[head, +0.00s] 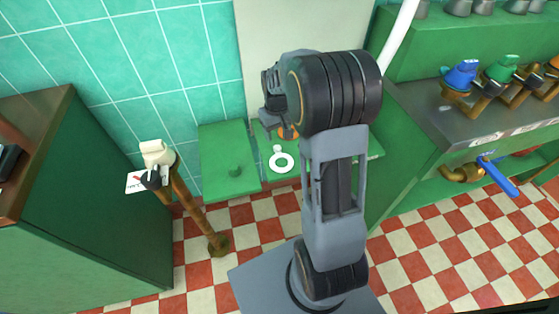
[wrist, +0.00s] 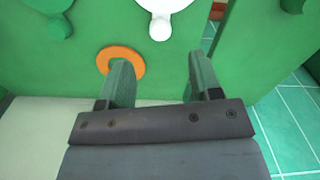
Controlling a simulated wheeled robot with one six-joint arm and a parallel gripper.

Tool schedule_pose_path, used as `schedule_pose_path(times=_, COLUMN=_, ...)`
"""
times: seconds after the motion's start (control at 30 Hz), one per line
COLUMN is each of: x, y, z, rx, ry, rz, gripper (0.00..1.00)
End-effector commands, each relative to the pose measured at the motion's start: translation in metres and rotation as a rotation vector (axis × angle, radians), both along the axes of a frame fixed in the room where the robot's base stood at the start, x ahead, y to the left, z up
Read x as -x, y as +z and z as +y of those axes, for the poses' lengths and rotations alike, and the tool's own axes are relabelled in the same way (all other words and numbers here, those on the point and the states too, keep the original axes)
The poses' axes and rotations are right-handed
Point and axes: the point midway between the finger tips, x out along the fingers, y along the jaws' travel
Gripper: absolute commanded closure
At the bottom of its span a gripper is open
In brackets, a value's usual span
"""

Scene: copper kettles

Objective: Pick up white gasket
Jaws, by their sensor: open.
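The white gasket (head: 281,162), a flat ring with a small round tab, lies on the green shelf in the head view. In the wrist view the white gasket (wrist: 160,28) is at the top edge, cut off by the frame, with its tab towards me. My gripper (head: 268,124) is open and empty, behind the white gasket in the head view. In the wrist view the gripper's two fingers (wrist: 160,72) are apart, with the white gasket beyond them. Between and left of the fingers is an orange gasket (wrist: 120,58), partly covered by the left finger.
The orange gasket (head: 289,133) is mostly hidden by my gripper in the head view. A post with a white top (head: 155,150) stands left. A counter with coloured valves (head: 462,76) is at the right.

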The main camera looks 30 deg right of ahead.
Motion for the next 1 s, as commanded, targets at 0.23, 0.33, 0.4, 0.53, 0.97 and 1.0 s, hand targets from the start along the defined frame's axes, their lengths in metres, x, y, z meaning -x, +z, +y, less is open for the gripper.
schedule_pose_path(times=0.23, x=0.000, y=-0.014, z=0.001, rx=0.000, ry=0.001, rz=0.000, gripper=0.42)
schedule_pose_path(times=0.33, x=0.000, y=-0.019, z=0.001, rx=0.000, ry=0.001, rz=0.001, gripper=0.42)
schedule_pose_path(times=0.4, x=0.001, y=-0.026, z=0.001, rx=-0.001, ry=0.001, rz=0.002, gripper=0.42)
schedule_pose_path(times=0.53, x=0.001, y=-0.044, z=0.001, rx=-0.001, ry=0.000, rz=0.002, gripper=0.42)
schedule_pose_path(times=0.97, x=0.001, y=-0.064, z=0.001, rx=0.000, ry=0.000, rz=0.000, gripper=0.42)
schedule_pose_path(times=1.0, x=0.001, y=-0.064, z=0.001, rx=0.000, ry=0.000, rz=0.000, gripper=0.46)
